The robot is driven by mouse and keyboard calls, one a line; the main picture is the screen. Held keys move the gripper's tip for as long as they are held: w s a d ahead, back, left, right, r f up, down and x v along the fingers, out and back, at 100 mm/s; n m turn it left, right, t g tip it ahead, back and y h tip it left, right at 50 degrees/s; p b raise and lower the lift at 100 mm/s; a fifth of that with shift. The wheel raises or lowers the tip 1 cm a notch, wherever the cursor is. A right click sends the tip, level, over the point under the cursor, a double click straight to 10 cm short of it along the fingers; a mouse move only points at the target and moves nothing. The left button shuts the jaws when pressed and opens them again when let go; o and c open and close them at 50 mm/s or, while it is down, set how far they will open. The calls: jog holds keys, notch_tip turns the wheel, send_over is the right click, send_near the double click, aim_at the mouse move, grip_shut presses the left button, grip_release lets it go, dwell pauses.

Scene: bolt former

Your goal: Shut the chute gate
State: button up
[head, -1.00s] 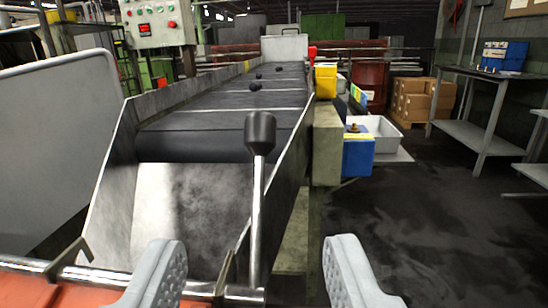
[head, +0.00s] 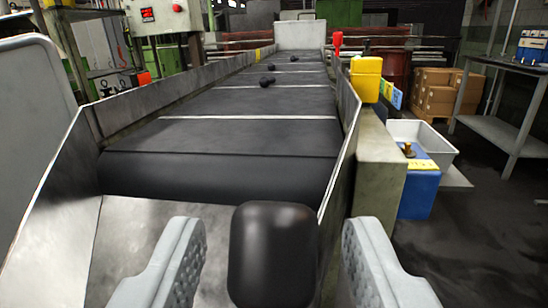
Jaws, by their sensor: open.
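The black knob (head: 272,254) of the gate lever stands upright in the lower middle of the view, large and close. My gripper (head: 272,250) is open, with one grey finger to the left of the knob and the other to its right. Gaps show on both sides, so neither finger appears to touch it. The lever's rod and the gate are hidden or below the picture. The metal chute (head: 135,235) slopes down behind the knob from the end of the dark conveyor belt (head: 250,135).
Small dark parts (head: 267,80) lie on the belt. Metal side walls (head: 345,140) flank belt and chute. At right are a yellow box (head: 366,78), a blue box (head: 420,190), a pale tray (head: 425,140) and a metal table (head: 505,130). A grey panel (head: 30,130) stands at left.

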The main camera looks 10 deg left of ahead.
jog(key=shift+w+a, duration=0.15)
jog(key=shift+w, duration=0.65)
jog(key=shift+w+a, duration=0.15)
jog(key=shift+w, duration=0.6)
grip_shut()
